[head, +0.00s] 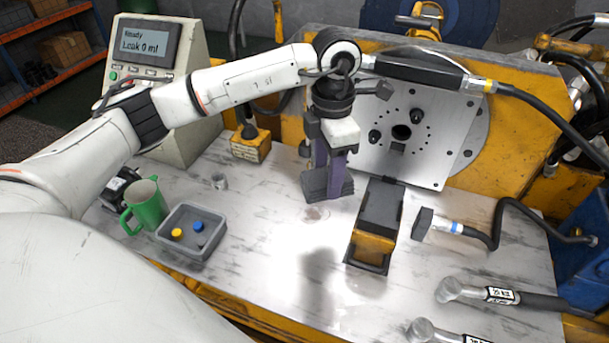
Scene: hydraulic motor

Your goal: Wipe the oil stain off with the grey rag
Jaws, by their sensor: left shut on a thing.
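My left gripper (328,172) points down over the metal worktop, near the middle of the picture. It is shut on a dark grey item, which looks like the grey rag (328,190), low at its fingertips. Whether the rag touches the worktop is hard to tell. A faint reddish-brown oil stain (313,214) shows on the worktop just in front of the rag. Part of it may be hidden behind the rag and fingers. My right gripper is not in view.
A green mug (147,207) and a grey tray (191,232) with a yellow and a blue cap stand at left. A black and yellow block (376,225) stands right of the stain. Several hoses and tools lie at right. The front middle of the worktop (270,275) is clear.

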